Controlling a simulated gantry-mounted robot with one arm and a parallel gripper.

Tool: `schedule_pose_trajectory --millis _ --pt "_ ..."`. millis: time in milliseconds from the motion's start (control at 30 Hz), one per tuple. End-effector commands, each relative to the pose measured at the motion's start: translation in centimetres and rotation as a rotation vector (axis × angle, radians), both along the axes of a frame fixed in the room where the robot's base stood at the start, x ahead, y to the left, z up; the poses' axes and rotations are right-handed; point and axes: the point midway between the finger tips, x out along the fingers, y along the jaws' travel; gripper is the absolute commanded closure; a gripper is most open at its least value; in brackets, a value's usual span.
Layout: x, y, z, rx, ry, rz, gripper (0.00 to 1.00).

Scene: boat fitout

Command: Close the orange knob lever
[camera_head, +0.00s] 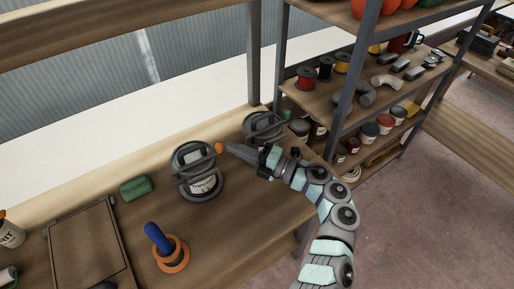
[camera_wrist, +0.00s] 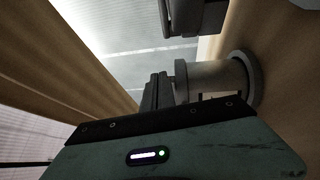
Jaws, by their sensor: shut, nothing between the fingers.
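The orange knob (camera_head: 219,148) is at the right side of a round dark-grey fitting (camera_head: 181,158) with a pale label, standing on the wooden bench. Its lever is hard to tell apart from the fitting's top at this size. My gripper (camera_head: 229,149) reaches in from the right, shut and empty, with its tip close beside the orange knob; whether they touch I cannot tell. The orange knob does not show there.
A similar fitting (camera_head: 259,124) with a green knob (camera_head: 287,115) stands behind my gripper. Stocked shelves (camera_head: 330,107) stand at the right.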

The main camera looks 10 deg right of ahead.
Motion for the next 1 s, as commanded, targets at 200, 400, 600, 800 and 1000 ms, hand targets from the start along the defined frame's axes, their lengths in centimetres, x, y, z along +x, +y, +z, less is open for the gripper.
schedule_pose_trajectory --millis 200,400,600,800,1000 --pt "-1.5 -1.8 -0.5 -0.001 0.000 0.001 1.00" --pt "-1.1 -4.2 -0.5 0.004 0.000 -0.001 1.00" --pt "-1.0 -6.6 -0.8 0.003 -0.001 -0.004 1.00" --pt "-0.8 -9.2 -1.1 0.002 -0.002 -0.006 1.00" --pt "-0.7 -10.8 -1.4 0.003 -0.001 -0.003 1.00"
